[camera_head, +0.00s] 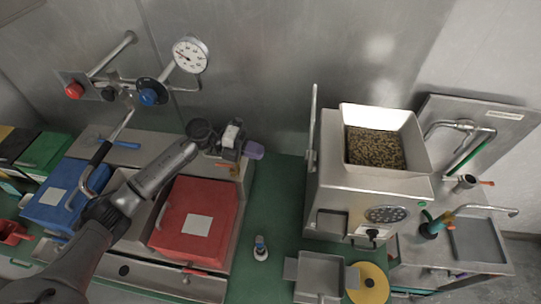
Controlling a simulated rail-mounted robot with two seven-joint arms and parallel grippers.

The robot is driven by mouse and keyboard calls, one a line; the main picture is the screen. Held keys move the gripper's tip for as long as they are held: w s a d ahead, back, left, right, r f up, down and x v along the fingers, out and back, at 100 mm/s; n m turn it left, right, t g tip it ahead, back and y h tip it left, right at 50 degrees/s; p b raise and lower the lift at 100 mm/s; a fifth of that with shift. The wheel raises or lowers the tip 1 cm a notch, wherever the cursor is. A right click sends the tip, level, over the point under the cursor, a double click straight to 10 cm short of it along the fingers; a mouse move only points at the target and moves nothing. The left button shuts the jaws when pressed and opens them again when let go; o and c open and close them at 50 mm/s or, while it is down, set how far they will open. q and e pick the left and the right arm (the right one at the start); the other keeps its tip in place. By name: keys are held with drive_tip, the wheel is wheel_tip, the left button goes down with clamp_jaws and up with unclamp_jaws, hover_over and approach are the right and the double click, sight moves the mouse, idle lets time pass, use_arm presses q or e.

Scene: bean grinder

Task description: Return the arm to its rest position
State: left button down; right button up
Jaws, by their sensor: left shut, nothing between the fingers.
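My left arm comes in from the lower left and reaches up and to the right over the bench. The arm covers part of the area between the blue lid (49,207) and the red lid. My right gripper is not in view.
A steel grinder (365,196) with a hopper of beans (375,148) stands at right, beside a sink (476,240). A pressure gauge (190,55) and valves are on the back wall.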

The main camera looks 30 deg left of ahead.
use_arm(q)
drive_tip(key=shift+s+a+r, duration=0.15)
drive_tip(key=shift+s+a, duration=0.05)
drive_tip(key=shift+a, duration=0.3)
